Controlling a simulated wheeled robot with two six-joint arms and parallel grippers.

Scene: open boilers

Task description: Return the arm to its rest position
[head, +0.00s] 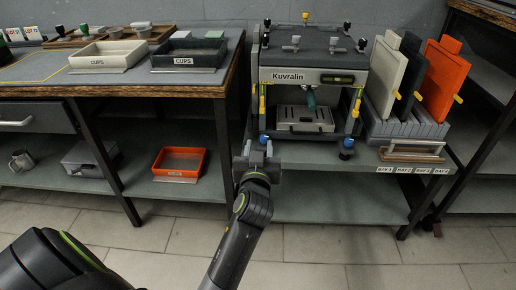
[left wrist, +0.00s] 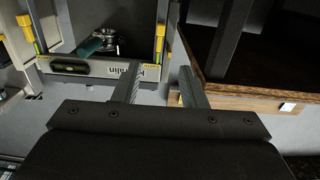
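My left arm (head: 253,205) reaches up from the bottom of the head view. Its grey gripper (head: 257,150) is in front of the left side of the Kuvralin boiler machine (head: 290,76), near its blue left foot. In the left wrist view the two fingers of this gripper (left wrist: 160,78) stand apart with nothing between them. The machine's front (left wrist: 100,69) shows upside down there, beyond the fingers. I cannot tell how much gap lies between gripper and machine. My right gripper is in neither view.
A dark-legged table (head: 120,90) with trays labelled CUPS (head: 105,54) stands left. An orange tray (head: 180,163) sits on its lower shelf. Right of the machine, white, dark and orange boards (head: 447,75) stand in a grey rack (head: 410,125). Tiled floor in front is clear.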

